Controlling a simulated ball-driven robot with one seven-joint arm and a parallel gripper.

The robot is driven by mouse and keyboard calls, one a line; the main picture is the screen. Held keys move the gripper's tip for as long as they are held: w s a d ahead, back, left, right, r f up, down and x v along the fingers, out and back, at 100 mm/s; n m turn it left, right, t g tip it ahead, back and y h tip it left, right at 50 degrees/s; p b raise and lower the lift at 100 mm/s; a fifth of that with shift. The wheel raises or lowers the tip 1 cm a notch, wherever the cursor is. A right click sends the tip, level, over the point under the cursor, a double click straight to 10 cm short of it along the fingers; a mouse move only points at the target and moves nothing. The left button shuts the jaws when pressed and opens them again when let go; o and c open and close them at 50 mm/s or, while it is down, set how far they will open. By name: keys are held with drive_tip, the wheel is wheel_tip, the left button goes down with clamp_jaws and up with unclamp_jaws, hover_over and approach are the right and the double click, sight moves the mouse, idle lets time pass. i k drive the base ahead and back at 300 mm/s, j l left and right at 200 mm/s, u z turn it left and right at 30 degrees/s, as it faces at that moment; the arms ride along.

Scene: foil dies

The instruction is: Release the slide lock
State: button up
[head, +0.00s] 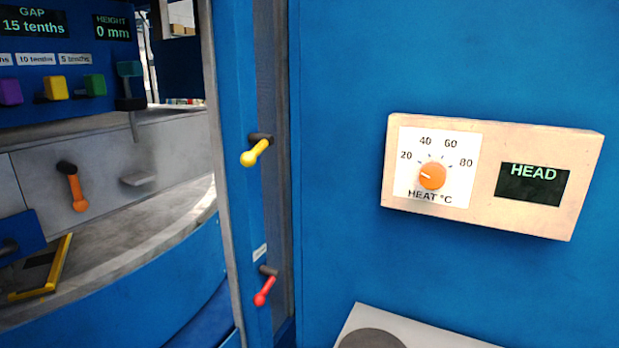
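No lever in view carries a readable slide lock label, so I cannot tell which one it is. A yellow-handled lever (256,153) sits on the narrow blue post and tilts down to the left. A red-handled lever (264,291) is lower on the same post, also tilted down to the left, with a small unreadable white label above it. An orange-handled lever (76,189) on the grey panel at left hangs down, leaning slightly right. My gripper is not in view.
A cream box (489,231) on the blue wall has an orange heat dial (432,176) and a display reading HEAD. At left, a blue panel holds purple, yellow and green knobs (94,85). A white surface with a grey disc (371,338) is at bottom.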

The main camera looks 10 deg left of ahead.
sight(80, 204)
drive_tip(key=u, duration=1.25)
